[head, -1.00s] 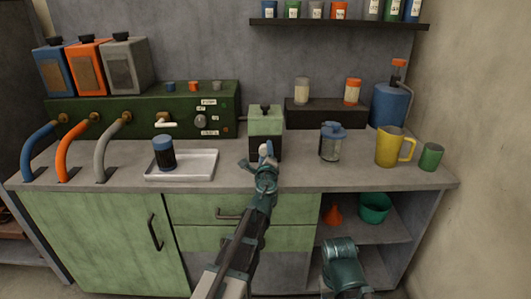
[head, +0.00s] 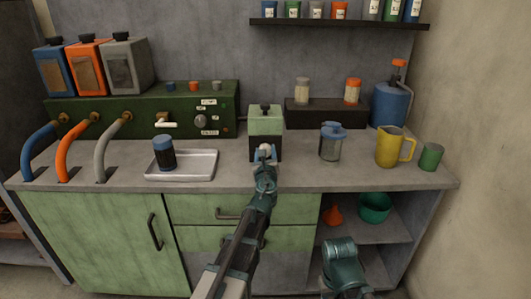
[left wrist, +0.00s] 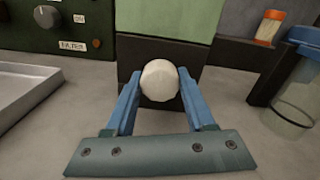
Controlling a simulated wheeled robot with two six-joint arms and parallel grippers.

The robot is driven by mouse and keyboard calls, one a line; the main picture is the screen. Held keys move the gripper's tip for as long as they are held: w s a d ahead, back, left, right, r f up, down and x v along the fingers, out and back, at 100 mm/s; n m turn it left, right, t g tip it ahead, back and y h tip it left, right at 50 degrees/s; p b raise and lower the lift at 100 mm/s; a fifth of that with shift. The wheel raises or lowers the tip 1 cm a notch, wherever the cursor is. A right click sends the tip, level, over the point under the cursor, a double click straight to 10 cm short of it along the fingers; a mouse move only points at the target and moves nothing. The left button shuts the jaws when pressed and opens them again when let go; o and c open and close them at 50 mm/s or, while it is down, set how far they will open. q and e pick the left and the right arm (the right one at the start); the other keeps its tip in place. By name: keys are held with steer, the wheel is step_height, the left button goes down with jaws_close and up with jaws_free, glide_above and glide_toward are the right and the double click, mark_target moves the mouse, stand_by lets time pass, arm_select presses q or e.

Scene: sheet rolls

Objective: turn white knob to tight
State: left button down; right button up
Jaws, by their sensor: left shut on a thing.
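The white knob (left wrist: 161,80) is a round, faceted ball on the dark lower front of the green-and-black box (head: 265,122). It also shows in the head view (head: 265,148), small and partly hidden by my gripper. My left gripper (left wrist: 158,88) is shut on the white knob, with one blue finger on each side of it. In the head view the left gripper (head: 265,154) reaches the box from the front. No mark for tight shows. A teal part of my right arm shows at the lower right, but its fingers do not.
A metal tray (head: 203,173) with a dark, blue-topped jar (head: 164,153) lies to the left. A blue-lidded glass jar (head: 331,143) and a yellow jug (head: 391,147) stand to the right. A green control panel (head: 88,125) stands behind. Bare counter lies between tray and box.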

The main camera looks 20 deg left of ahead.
arm_select(q)
steer(key=shift+s+m, duration=0.1)
steer(key=shift+m, duration=0.6)
steer(key=shift+c, duration=1.2)
jaws_free()
